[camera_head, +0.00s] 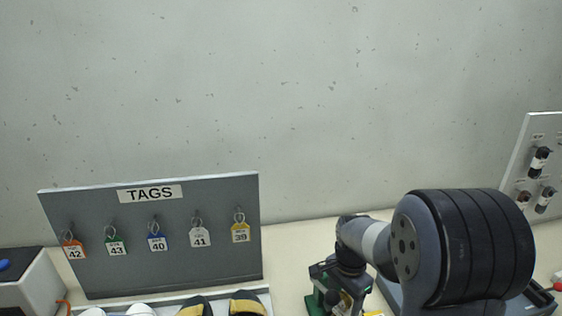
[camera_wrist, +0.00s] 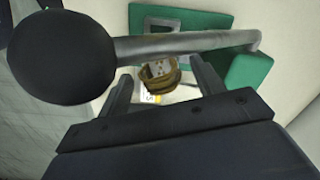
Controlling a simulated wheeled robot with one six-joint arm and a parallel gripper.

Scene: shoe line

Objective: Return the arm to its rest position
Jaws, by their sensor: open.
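My arm reaches in at the lower right of the head view, bent over the bench. My gripper shows in the wrist view (camera_wrist: 162,72), with its two dark fingers apart. A brown rounded part (camera_wrist: 160,76) with a paler centre shows beyond and between the fingers. I see no contact with it. A green device (camera_wrist: 248,70) with a grey bar (camera_wrist: 190,43) and a large black ball (camera_wrist: 60,57) lies close in front of the gripper. In the head view, green parts (camera_head: 315,305) show under the end of my arm. The arm hides much of that area.
A grey TAGS board (camera_head: 150,262) holds several hanging numbered tags. Shoe tops (camera_head: 247,303) show at the bottom edge. A white box (camera_head: 30,285) stands at far left, and a panel with dark pieces (camera_head: 530,165) at right. The wall space above the arm is clear.

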